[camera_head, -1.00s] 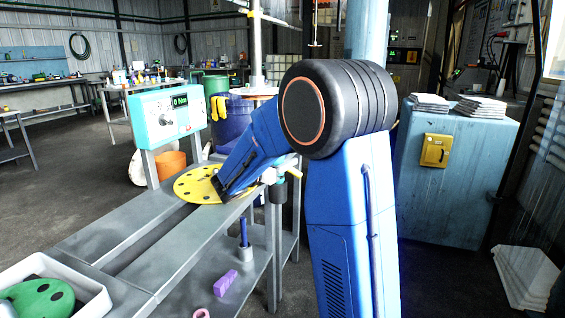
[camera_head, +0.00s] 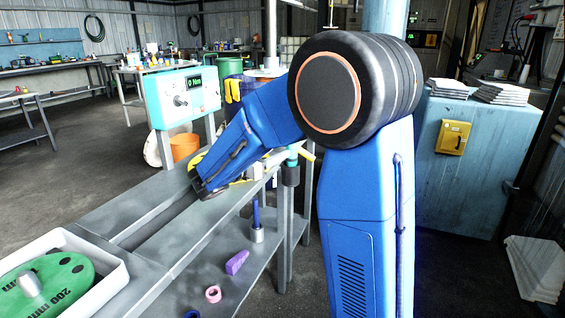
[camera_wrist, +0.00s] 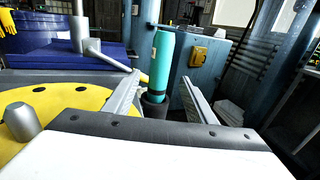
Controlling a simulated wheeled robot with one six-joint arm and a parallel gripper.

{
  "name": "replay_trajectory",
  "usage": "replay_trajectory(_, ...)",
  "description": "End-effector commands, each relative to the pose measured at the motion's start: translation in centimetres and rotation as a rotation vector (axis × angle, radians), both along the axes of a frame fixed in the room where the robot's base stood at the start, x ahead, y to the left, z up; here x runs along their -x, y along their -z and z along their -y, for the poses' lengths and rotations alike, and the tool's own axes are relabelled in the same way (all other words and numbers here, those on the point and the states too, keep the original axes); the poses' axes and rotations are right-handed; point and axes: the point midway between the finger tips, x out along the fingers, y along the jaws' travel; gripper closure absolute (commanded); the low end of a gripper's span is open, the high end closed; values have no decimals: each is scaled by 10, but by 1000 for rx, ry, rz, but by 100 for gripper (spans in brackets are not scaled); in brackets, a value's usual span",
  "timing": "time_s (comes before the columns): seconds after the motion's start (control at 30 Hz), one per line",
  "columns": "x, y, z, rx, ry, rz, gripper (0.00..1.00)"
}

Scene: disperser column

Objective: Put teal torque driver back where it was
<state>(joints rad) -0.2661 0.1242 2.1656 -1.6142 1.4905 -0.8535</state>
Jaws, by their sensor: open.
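The teal torque driver (camera_wrist: 160,62) stands upright in the wrist view, its lower end in a dark round holder (camera_wrist: 154,107). In the head view its teal top (camera_head: 292,157) shows above a grey holder (camera_head: 290,176) at the bench's right edge. My gripper (camera_wrist: 161,78) is open, with one finger to each side of the driver in the wrist view. Whether either finger touches it, I cannot tell. In the head view my blue arm hides most of the gripper.
A yellow disc (camera_wrist: 75,100) with dark holes lies left of the fingers, with a grey knob on it. A torque display box (camera_head: 182,97) reads 0 Nm. A white tray (camera_head: 118,272) holds a green disc. Purple and pink pieces lie on the lower shelf.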

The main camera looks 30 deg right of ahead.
Motion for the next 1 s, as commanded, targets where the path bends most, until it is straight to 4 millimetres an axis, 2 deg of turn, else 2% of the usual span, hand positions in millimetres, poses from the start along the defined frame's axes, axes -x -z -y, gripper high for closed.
replay_trajectory(0.17, 4, 0, 1, -11, 6, 6, 49)
replay_trajectory(0.27, 20, 1, 9, -67, 33, 33, 49)
replay_trajectory(0.37, 51, 5, 24, -177, 90, 90, 49)
replay_trajectory(0.5, 108, 19, 40, -382, 199, 205, 49)
replay_trajectory(0.63, 158, 36, 44, -574, 305, 324, 49)
replay_trajectory(0.83, 226, 62, 33, -859, 479, 523, 49)
replay_trajectory(1.0, 274, 83, 10, -1097, 635, 702, 49)
